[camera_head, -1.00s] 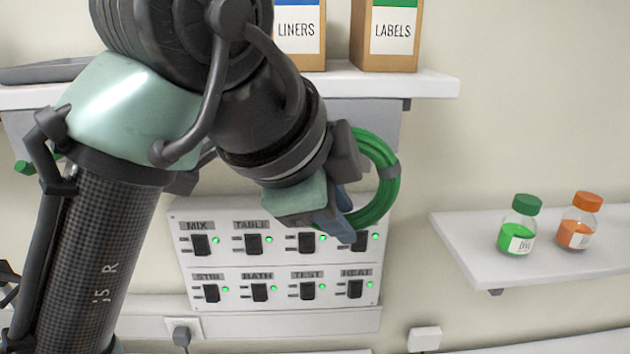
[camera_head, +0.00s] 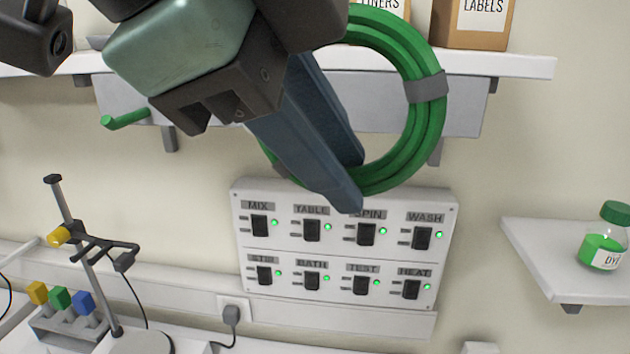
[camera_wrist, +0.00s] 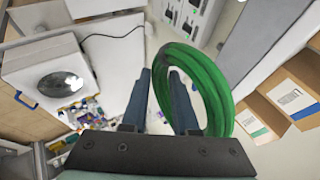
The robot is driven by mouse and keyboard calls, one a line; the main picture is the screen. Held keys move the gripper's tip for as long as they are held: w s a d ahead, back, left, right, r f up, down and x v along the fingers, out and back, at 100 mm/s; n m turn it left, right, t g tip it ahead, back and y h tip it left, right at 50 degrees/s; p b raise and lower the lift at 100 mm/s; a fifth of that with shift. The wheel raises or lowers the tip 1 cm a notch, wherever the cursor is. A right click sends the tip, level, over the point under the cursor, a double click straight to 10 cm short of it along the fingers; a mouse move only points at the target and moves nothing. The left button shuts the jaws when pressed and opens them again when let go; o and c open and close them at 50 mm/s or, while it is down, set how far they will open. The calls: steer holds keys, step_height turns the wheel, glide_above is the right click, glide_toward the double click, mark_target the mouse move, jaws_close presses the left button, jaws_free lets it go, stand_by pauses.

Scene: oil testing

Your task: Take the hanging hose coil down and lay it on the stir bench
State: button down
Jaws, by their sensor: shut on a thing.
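The green hose coil (camera_head: 425,125) with grey bands is held in the air in front of the wall, clear of the green peg (camera_head: 125,119) under the shelf. My gripper (camera_head: 352,185) has its blue-grey fingers closed across the coil's ring. In the wrist view the coil (camera_wrist: 215,90) stands to the right of centre, with the fingers of my gripper (camera_wrist: 165,75) by its left side.
A wall shelf (camera_head: 525,65) with cardboard boxes (camera_head: 472,22) is behind the coil. A switch panel (camera_head: 345,250) is below it. A side shelf (camera_head: 545,245) at right holds a green dye bottle (camera_head: 606,240).

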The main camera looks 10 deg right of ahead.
steer(key=shift+p+v, duration=0.8)
steer(key=shift+v, duration=1.4)
steer(key=shift+s+f, duration=0.1)
steer(key=shift+s, duration=0.05)
